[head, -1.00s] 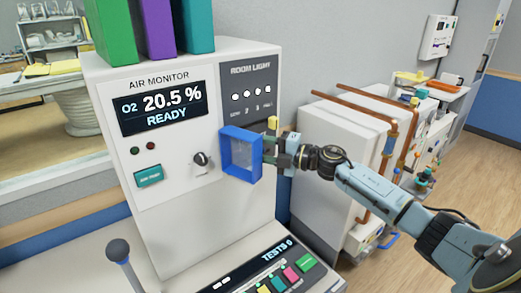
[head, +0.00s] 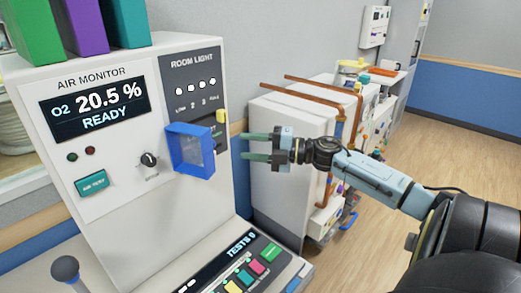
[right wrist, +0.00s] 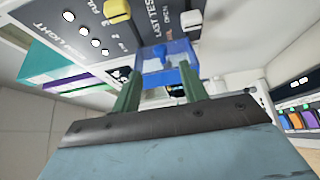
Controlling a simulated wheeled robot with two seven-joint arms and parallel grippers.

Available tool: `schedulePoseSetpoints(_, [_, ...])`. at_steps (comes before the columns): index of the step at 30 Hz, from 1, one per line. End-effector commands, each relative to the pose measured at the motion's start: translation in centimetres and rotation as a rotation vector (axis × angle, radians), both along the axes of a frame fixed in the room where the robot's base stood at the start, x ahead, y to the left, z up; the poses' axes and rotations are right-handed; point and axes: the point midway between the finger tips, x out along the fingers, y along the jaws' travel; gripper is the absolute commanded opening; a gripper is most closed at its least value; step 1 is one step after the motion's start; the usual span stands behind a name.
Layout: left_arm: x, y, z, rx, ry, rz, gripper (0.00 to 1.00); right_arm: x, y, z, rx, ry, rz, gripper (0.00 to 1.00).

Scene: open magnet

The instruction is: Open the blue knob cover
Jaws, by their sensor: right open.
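The blue knob cover (head: 190,150) is a blue frame with a clear pane on the front of the white air monitor (head: 125,205). A dark knob (head: 149,159) shows uncovered just left of it in the head view. In the right wrist view the cover (right wrist: 165,62) shows beyond and between the green fingers. My left gripper is not in view.
A yellow knob (head: 221,116) sits just above and right of the cover. A teal button (head: 92,183) is at lower left. A sloped console (head: 235,270) with coloured buttons is below. Copper pipes (head: 310,87) and a white cabinet (head: 275,175) stand behind my right gripper.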

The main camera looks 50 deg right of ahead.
Motion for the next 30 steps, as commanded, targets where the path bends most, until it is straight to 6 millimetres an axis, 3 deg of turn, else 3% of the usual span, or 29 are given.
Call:
schedulePoseSetpoints(9, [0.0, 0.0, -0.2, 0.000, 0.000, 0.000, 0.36, -2.0, -1.3, 0.0, 0.001, 0.001, 0.000, 0.43])
schedulePoseSetpoints(30, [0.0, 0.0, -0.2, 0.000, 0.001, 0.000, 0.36, -1.9, -1.2, -0.3, 0.018, 0.001, -0.018, 0.43])
